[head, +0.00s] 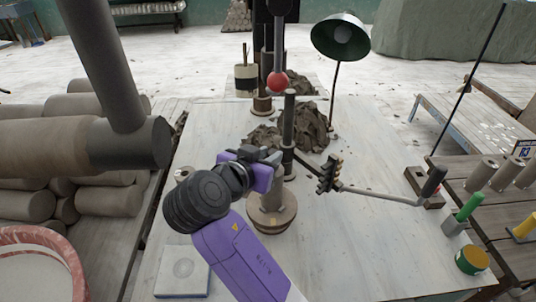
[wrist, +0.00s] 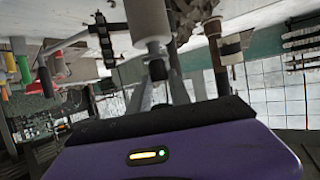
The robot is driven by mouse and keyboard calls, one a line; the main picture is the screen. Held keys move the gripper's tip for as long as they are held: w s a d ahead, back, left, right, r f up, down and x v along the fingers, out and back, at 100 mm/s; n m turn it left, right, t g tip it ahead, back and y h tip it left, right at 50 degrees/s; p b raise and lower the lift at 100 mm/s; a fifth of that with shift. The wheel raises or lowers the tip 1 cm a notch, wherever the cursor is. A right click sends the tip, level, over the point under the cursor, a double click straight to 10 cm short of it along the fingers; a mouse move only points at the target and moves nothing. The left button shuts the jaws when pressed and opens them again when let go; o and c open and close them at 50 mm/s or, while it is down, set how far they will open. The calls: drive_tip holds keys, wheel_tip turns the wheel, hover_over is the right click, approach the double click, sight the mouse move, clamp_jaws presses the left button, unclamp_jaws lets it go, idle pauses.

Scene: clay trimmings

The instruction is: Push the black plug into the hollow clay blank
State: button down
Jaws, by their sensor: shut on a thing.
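My gripper (head: 268,166) is over the round wooden turntable (head: 271,217) in the head view, beside the dark upright post (head: 288,120). The clay blank (head: 270,198) stands on the turntable just below the gripper, with its upper part hidden by it. In the wrist view, which looks upside down, the pale blank (wrist: 148,18) comes in from the top. The small black plug (wrist: 158,69) is between my finger ends, in line with the blank. My gripper (wrist: 160,82) is shut on the plug. I cannot tell whether the plug touches the blank or has entered its hollow.
A metal lever (head: 380,195) with a black handle reaches right from the post. Clay trimmings (head: 312,128) lie behind it. A lamp (head: 340,38) stands at the back. A square slab (head: 183,270) lies front left.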

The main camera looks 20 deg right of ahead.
drive_tip(key=shift+f+b, duration=0.6)
drive_tip(key=shift+f, duration=0.35)
drive_tip(key=c, duration=1.1)
unclamp_jaws()
drive_tip(key=b+v, duration=0.1)
drive_tip(key=v, duration=0.6)
drive_tip(key=shift+s+a+r, duration=0.15)
drive_tip(key=shift+s+a, duration=0.1)
drive_tip(key=shift+a, duration=0.05)
